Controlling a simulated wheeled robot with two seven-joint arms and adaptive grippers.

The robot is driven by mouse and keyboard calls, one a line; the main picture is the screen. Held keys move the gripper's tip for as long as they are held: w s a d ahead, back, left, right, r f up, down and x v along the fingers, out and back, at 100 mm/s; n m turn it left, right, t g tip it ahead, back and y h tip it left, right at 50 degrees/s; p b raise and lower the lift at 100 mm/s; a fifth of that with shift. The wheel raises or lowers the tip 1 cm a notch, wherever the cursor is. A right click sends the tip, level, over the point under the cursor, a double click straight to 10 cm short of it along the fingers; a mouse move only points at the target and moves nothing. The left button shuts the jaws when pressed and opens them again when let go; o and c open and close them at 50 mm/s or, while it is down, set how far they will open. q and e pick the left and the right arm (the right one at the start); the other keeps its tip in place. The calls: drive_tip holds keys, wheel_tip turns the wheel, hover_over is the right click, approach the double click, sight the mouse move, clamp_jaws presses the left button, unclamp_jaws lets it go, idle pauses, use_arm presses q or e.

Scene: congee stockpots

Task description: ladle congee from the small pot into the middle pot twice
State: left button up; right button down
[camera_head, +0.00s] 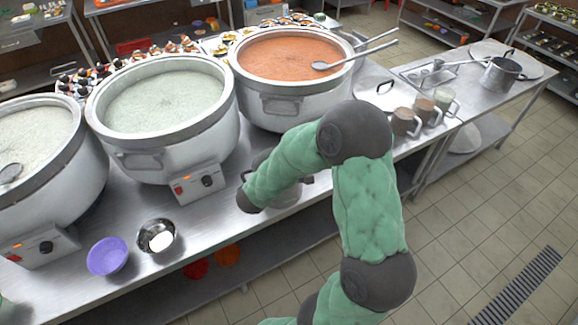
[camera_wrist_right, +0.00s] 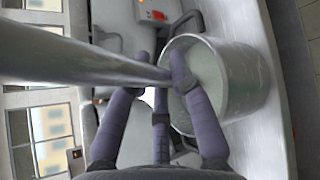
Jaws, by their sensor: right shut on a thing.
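In the head view the middle pot (camera_head: 160,145) is a large steel stockpot of pale greenish congee. The small pot (camera_wrist_right: 245,85) is a steel pot with pale liquid in the right wrist view. In the head view only a sliver of a steel pot (camera_head: 288,197) shows behind my right arm. My right gripper (camera_wrist_right: 161,75) is shut on the ladle's long steel handle (camera_wrist_right: 75,57), beside the small pot's rim. The ladle's bowl is hidden, so I cannot tell whether it holds congee. My right forearm mostly hides that gripper in the head view.
A left stockpot (camera_head: 75,175) of white congee and a right stockpot (camera_head: 290,105) of orange soup flank the middle pot. A purple bowl (camera_head: 108,258) and a metal bowl (camera_head: 156,236) stand at the front edge. Several mugs (camera_head: 405,122) stand to the right.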

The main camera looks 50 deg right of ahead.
use_arm(q)
wheel_tip(320, 180, down, 7)
drive_tip(key=b, duration=0.6)
drive_tip(key=shift+f+b, duration=0.2)
drive_tip(key=shift+b, duration=0.1)
use_arm(e)
drive_tip(key=shift+m+t+h, duration=0.5)
drive_tip(key=shift+m+t, duration=0.1)
drive_tip(key=shift+s+a+f, duration=0.3)
drive_tip(key=shift+s+f, duration=0.3)
drive_tip(key=shift+s, duration=0.2)
drive_tip(key=shift+s+a+f, duration=0.25)
drive_tip(key=shift+s+f, duration=0.35)
drive_tip(key=shift+s, duration=0.15)
use_arm(q)
drive_tip(key=shift+r, duration=0.1)
use_arm(e)
drive_tip(key=shift+r, duration=0.1)
drive_tip(key=shift+r+p, duration=5.6)
drive_tip(key=shift+r, duration=2.7)
use_arm(q)
wheel_tip(320, 180, up, 11)
drive_tip(key=shift+f, duration=0.2)
use_arm(e)
drive_tip(key=shift+f, duration=0.1)
